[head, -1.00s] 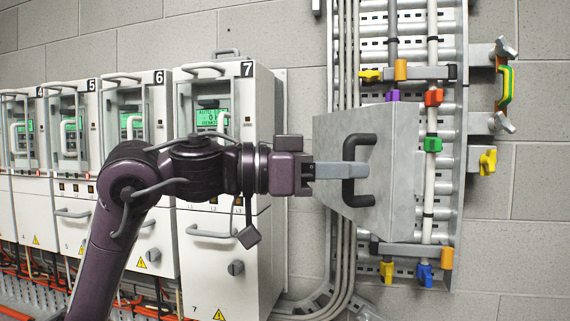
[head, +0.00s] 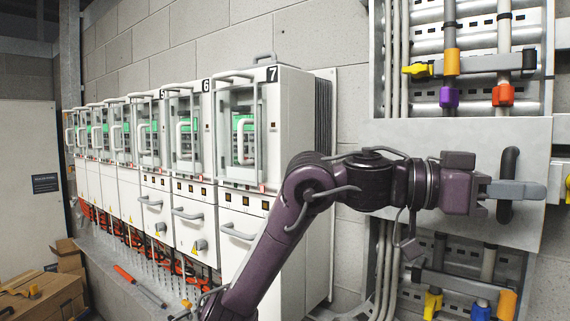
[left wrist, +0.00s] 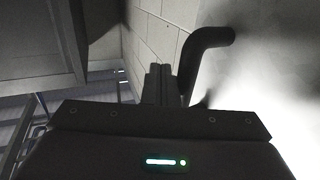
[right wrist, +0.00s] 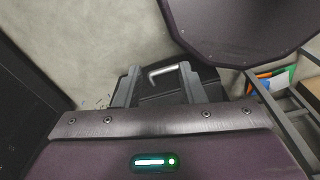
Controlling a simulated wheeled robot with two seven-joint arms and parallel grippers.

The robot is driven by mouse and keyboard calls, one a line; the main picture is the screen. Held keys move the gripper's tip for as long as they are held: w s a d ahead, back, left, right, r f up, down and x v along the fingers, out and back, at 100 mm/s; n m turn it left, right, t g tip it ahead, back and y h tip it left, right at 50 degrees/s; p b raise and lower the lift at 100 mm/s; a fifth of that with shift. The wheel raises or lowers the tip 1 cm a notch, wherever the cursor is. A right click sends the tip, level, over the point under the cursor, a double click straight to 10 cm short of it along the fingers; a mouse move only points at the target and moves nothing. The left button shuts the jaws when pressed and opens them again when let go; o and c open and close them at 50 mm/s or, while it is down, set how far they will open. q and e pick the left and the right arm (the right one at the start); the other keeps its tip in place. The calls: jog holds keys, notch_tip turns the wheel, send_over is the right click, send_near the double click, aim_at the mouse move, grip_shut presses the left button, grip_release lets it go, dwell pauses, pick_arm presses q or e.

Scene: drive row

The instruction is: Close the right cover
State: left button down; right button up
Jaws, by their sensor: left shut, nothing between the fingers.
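The right cover (head: 420,160) is a flat grey metal panel across the middle of the cable rack, seen nearly face-on in the head view. Its black handle (head: 509,162) is near its right side and also shows in the left wrist view (left wrist: 195,58). My left gripper (head: 515,190) is shut and empty, with its fingers crossing the handle. In the left wrist view its fingers (left wrist: 160,84) are together beside the handle. Whether the cover sits flush behind is hard to tell. My right gripper (right wrist: 158,85) is open, seen only in the right wrist view.
Cardboard boxes (head: 45,298) lie at the lower left.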

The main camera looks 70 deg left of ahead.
pick_arm(q)
jog(key=w+y, duration=0.1)
jog(key=w+n+t+y+p, duration=0.1)
jog(key=w, duration=0.1)
jog(key=shift+w+a+n+t, duration=0.1)
jog(key=shift+w+n+t, duration=0.2)
jog(key=shift+r, duration=0.1)
jog(key=shift+p, duration=0.3)
